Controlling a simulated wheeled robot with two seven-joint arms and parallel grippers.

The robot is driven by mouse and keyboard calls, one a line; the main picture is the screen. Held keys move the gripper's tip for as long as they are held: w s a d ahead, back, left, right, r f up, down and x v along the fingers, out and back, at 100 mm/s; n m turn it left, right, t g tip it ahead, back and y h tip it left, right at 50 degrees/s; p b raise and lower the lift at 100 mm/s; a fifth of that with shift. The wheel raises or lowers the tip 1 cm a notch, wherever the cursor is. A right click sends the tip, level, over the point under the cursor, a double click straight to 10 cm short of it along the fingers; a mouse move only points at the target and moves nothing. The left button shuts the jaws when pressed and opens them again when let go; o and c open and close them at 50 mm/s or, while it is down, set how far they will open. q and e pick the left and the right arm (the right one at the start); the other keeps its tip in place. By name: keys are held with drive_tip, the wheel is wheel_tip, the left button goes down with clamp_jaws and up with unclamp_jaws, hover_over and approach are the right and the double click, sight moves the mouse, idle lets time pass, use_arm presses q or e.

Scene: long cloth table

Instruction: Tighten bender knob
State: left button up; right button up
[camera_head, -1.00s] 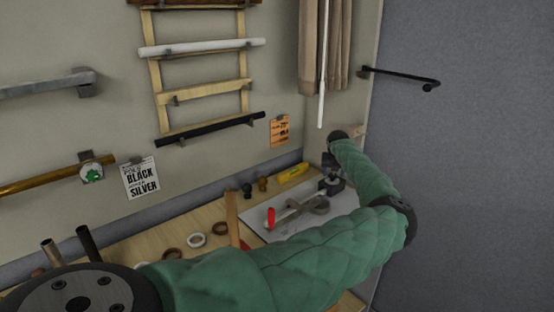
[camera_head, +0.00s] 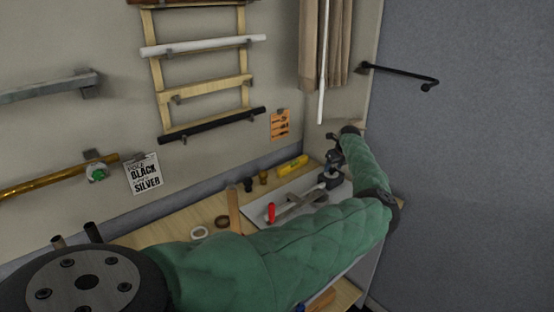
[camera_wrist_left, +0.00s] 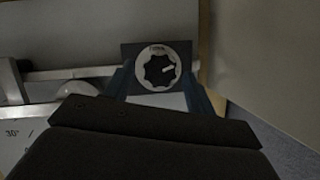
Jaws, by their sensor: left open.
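The bender knob (camera_wrist_left: 159,70) is a dark, lobed knob with a pale pointer mark on a light round dial, fixed to a dark square block, in the left wrist view. The bender (camera_head: 303,201) lies on a white plate on the bench in the head view, with a red-handled lever. My left gripper (camera_head: 333,147) is at the far right end of the bench, above the bender's knob end. In the wrist view its dark fingers stand apart below and to both sides of the knob block. I cannot tell whether they touch it. My right gripper is not in view.
A yellow tool (camera_head: 292,167) and small dark and brown knobs (camera_head: 248,184) stand behind the bender by the wall. A black wall bar (camera_head: 400,74) juts out at upper right.

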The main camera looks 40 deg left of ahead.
use_arm(q)
drive_tip(key=shift+n, duration=0.4)
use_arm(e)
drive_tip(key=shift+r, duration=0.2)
